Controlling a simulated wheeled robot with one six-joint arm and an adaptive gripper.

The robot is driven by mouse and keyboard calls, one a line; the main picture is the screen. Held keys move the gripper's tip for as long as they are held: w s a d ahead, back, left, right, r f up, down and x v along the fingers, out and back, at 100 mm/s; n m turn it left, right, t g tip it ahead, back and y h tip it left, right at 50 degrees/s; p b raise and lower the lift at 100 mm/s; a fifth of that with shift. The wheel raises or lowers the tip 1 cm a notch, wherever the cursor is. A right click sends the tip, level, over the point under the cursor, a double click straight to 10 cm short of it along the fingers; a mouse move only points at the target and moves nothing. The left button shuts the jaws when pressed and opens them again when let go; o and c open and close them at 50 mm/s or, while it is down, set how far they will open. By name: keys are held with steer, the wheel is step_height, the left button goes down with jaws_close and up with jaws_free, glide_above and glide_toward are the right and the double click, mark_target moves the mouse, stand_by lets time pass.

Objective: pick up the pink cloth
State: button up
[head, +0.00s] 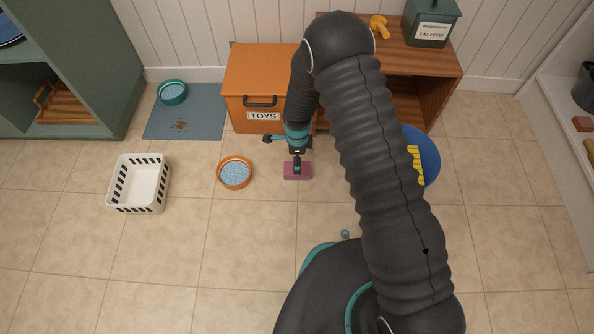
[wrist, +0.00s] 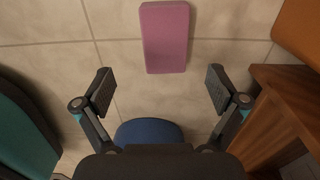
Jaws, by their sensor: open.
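The pink cloth (head: 304,171) lies flat on the tiled floor in front of the orange toy box, partly covered by my gripper in the head view. In the wrist view the pink cloth (wrist: 165,38) shows as a folded rectangle at the top, beyond my fingertips. My gripper (head: 297,168) hangs over the cloth in the head view. In the wrist view my gripper (wrist: 160,90) is open, with bare floor between its fingers and nothing held.
The orange toy box (head: 240,92) and a wooden shelf (head: 432,68) stand behind. An orange bowl (head: 234,186) with blue contents and a white basket (head: 140,183) are to the left. A blue round object (head: 428,150) lies to the right. Floor at front left is clear.

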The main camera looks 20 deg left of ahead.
step_height(320, 180, down, 3)
steer(key=shift+f, duration=0.15)
steer(key=shift+w+d+f+b, duration=0.1)
steer(key=shift+w+f+b, duration=0.1)
steer(key=shift+f, duration=0.65)
steer(key=shift+w+d+f+b, duration=0.1)
steer(key=shift+f+b, duration=0.1)
steer(key=shift+f, duration=0.7)
steer(key=shift+w+d+f+b, duration=0.1)
steer(key=shift+w+f+b, duration=0.1)
steer(key=shift+f, duration=0.65)
steer(key=c, duration=1.2)
